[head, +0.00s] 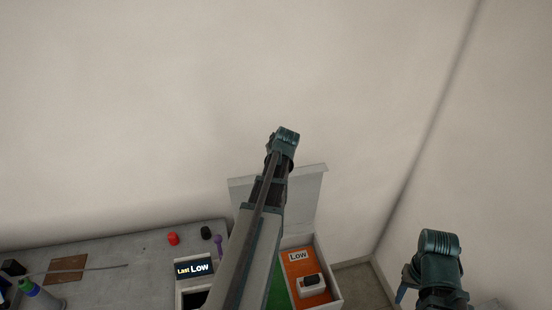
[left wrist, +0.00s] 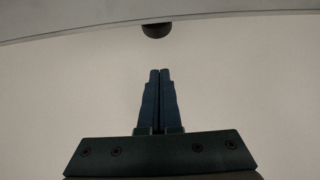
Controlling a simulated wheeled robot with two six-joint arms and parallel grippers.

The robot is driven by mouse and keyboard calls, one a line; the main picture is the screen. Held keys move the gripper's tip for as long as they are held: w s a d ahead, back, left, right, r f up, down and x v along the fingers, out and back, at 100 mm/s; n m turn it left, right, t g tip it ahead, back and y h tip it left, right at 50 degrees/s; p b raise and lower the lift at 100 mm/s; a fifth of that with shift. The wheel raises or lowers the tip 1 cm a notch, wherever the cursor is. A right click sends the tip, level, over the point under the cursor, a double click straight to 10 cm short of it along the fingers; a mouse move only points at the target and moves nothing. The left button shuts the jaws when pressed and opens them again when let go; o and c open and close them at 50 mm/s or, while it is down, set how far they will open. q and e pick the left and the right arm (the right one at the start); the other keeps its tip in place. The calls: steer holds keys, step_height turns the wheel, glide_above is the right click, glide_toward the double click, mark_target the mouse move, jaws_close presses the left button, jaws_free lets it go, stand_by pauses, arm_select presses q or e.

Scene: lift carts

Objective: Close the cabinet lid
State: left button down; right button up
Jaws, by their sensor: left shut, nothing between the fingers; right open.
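The white cabinet (head: 329,270) stands at the bottom centre of the head view, with its lid (head: 307,198) raised at the back. My left arm crosses in front of the cabinet and hides part of it and of the lid. The left wrist (head: 285,138) is above the lid's upper edge; its fingers are hidden there. In the left wrist view the left gripper (left wrist: 160,72) is shut and empty. Beyond its tips are a grey panel edge (left wrist: 90,26) and a dark round knob (left wrist: 156,31), apart from the fingers. My right gripper (head: 404,291) is open at lower right, away from the cabinet.
Inside the cabinet are an orange section with a "Low" label (head: 299,256) and a small white-and-black item (head: 311,284), and a green section. A grey table (head: 130,252) at left holds a red item (head: 173,238), a black item (head: 206,232) and a bottle (head: 40,296). Walls stand behind and right.

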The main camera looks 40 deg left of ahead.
arm_select(q)
steer(key=f, duration=0.1)
steer(key=f+b, duration=0.1)
steer(key=s+d+f+b, duration=0.1)
steer(key=shift+f, duration=0.15)
steer(key=shift+w+f, duration=0.1)
steer(key=shift+w, duration=0.1)
arm_select(e)
step_height(320, 180, down, 4)
steer(key=shift+r, duration=0.25)
arm_select(q)
steer(key=shift+s, duration=0.1)
